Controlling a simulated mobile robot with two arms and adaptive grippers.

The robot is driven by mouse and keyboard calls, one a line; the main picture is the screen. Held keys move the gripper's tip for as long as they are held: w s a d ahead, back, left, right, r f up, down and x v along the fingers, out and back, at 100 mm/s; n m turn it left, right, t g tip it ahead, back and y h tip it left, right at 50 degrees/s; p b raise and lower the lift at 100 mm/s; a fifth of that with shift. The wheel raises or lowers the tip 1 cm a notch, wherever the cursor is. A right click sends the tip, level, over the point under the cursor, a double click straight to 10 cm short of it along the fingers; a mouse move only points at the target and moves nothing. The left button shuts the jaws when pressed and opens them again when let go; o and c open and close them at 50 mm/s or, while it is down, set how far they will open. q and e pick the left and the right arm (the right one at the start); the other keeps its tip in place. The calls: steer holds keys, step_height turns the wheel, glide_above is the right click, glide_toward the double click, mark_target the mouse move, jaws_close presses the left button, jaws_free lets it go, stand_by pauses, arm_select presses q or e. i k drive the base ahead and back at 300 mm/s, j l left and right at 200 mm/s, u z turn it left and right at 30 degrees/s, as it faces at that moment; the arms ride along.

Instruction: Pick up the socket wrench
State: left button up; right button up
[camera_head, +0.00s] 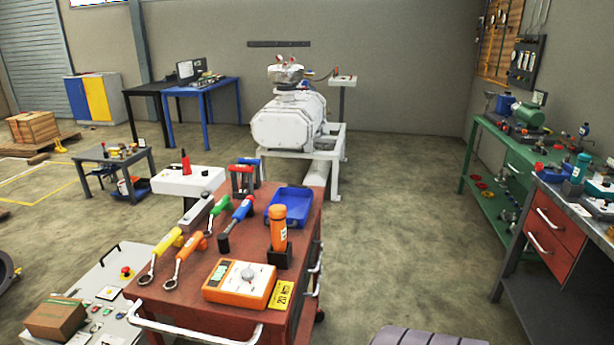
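A red tool cart (255,255) stands in front of me with several hand tools on its top. A yellow-handled wrench (160,255) and an orange-handled wrench (183,261) lie at the left, round heads toward me. A green-handled wrench (217,214) lies behind them. A blue-and-red-handled tool (236,222) with a dark head lies to their right. I cannot tell for certain which is the socket wrench. Neither of my grippers is in view, and no tool on the cart is held.
The cart top also holds an orange meter (240,283), a blue tray (289,204) and an orange bottle-shaped item (278,226) in a dark holder. A white control box (100,297) is left of the cart. Open floor (400,230) lies right, before a green workbench (505,150).

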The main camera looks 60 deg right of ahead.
mark_target(242, 169)
steer(key=z, duration=1.55)
steer(key=i+l+u, duration=0.1)
steer(key=u, duration=1.25)
steer(key=l+u, duration=0.35)
steer(key=l, duration=0.15)
steer(key=l+u, duration=0.3)
steer(key=l, duration=0.2)
steer(key=l+u, duration=0.35)
steer(key=l, duration=0.15)
steer(key=k+l+u, duration=0.2)
steer(key=l+u, duration=0.15)
steer(key=k+l+u, duration=0.3)
steer(key=l, duration=0.25)
steer(key=i+l, duration=0.05)
steer(key=i, duration=0.05)
